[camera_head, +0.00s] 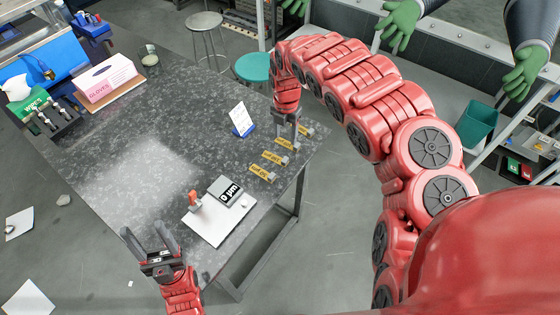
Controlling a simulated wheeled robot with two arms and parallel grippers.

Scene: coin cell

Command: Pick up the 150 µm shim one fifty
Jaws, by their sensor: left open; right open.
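Several small yellow-labelled shims lie in a row along the table's right edge: one nearest (262,173), one behind it (273,158), another (286,144) and the farthest (306,130). Their print is too small to tell which is the 150 µm one. My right gripper (287,131) is open and points down at the far end of this row, close to the two farthest shims. I cannot tell whether it touches either. My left gripper (149,241) is open and empty at the table's near edge, away from the shims.
A gauge reading "0 µm" (228,191) and a red-topped post (195,200) stand on a white plate (218,232). A small white card stand (241,119) is left of my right gripper. A gloves box (106,82) is at the far left. The table's middle is clear.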

